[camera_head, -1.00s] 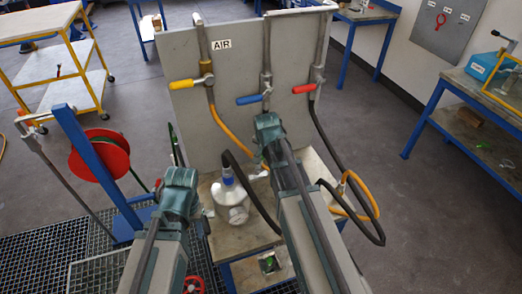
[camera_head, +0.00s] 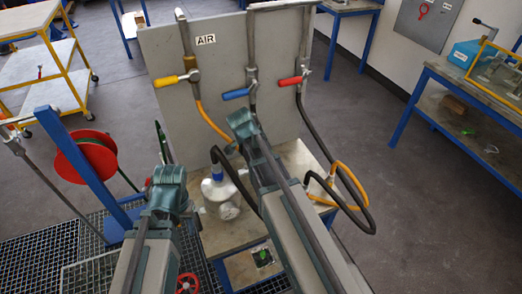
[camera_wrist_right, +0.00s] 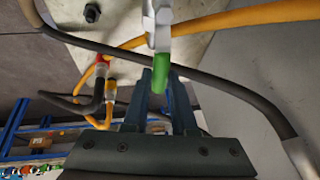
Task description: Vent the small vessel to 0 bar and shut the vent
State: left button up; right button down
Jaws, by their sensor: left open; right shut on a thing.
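The small vessel (camera_head: 218,192) is a silver pot with a blue top and a round dial gauge (camera_head: 229,211) on its front. It stands on the bench, and the dial is too small to read. In the right wrist view, my right gripper (camera_wrist_right: 161,78) is shut on a green valve handle (camera_wrist_right: 159,95) below a silver fitting (camera_wrist_right: 157,22). The right fingers are hidden behind my arm in the head view. My left gripper (camera_head: 186,207) is open, left of the vessel and apart from it; its fingertips show poorly.
An upright grey panel (camera_head: 215,100) marked AIR carries yellow (camera_head: 178,79), blue (camera_head: 236,94) and red (camera_head: 291,81) handled valves. Black (camera_head: 325,150) and yellow hoses hang around the bench. A red reel (camera_head: 86,157) stands at left.

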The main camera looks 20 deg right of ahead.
jog(key=shift+s+m, duration=0.25)
jog(key=shift+m, duration=0.05)
dwell(0.4)
jog(key=c, duration=0.7)
grip_release()
jog(key=shift+p+v, duration=6.3)
jog(key=shift+v, duration=0.6)
jog(key=shift+w+a+f, duration=0.1)
jog(key=shift+w+a, duration=0.05)
